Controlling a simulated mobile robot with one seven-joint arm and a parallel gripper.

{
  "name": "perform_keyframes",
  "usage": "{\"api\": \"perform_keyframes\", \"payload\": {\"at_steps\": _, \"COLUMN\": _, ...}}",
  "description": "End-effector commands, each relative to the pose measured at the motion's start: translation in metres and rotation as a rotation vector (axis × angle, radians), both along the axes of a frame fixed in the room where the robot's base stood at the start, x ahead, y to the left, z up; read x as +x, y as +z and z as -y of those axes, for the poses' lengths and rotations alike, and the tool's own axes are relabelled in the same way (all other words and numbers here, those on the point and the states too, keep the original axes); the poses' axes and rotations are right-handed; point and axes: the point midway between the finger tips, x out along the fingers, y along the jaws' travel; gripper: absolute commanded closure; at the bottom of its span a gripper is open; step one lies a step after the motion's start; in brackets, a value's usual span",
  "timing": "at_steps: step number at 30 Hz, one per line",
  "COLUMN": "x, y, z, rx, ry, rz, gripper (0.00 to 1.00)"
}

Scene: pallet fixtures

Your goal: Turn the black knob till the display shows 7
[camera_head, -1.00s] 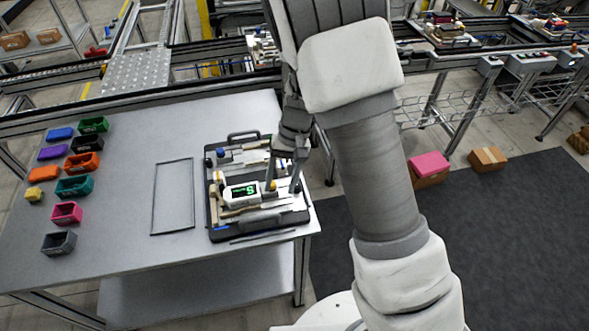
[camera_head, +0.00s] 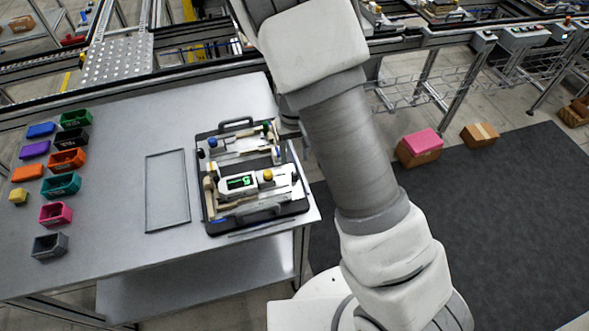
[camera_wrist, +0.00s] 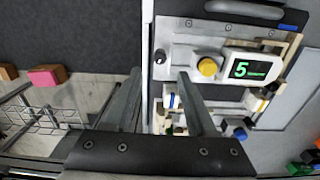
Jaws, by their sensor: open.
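The black knob (camera_wrist: 160,57) is small and round, with a light mark, on the grey plate of the fixture in the wrist view. Beside it are a yellow button (camera_wrist: 208,66) and a white display (camera_wrist: 255,68) showing a green 5. In the head view the display (camera_head: 238,183) sits in the black tray (camera_head: 258,214) on the table. My gripper (camera_wrist: 160,76) is open and empty. Its two fingers point toward the knob, which appears between and just beyond the fingertips, apart from them. In the head view my arm hides the fingers.
The grey table (camera_head: 120,235) holds several coloured bins at left, such as a pink bin (camera_head: 55,213), and an empty rectangular frame (camera_head: 168,190). A conveyor runs behind. Boxes, one topped pink (camera_head: 422,142), lie on the floor at right.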

Motion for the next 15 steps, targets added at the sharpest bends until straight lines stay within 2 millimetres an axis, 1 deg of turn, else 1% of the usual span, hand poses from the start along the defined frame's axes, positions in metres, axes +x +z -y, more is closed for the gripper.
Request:
{"api": "perform_keyframes", "payload": {"at_steps": 1, "x": -0.001, "y": -0.012, "z": 0.001, "rx": -0.002, "ry": -0.002, "rz": -0.004, "gripper": 0.44}}
{"api": "perform_keyframes", "payload": {"at_steps": 6, "x": -0.001, "y": -0.044, "z": 0.001, "rx": -0.002, "ry": -0.001, "rz": -0.003, "gripper": 0.44}}
{"api": "perform_keyframes", "payload": {"at_steps": 9, "x": 0.0, "y": -0.057, "z": 0.001, "rx": -0.001, "ry": -0.001, "rz": -0.002, "gripper": 0.44}}
{"api": "perform_keyframes", "payload": {"at_steps": 12, "x": 0.0, "y": -0.066, "z": 0.0, "rx": 0.0, "ry": -0.001, "rz": -0.002, "gripper": 0.44}}
{"api": "perform_keyframes", "payload": {"at_steps": 15, "x": 0.0, "y": -0.072, "z": 0.0, "rx": 0.0, "ry": 0.0, "rz": 0.0, "gripper": 0.44}}
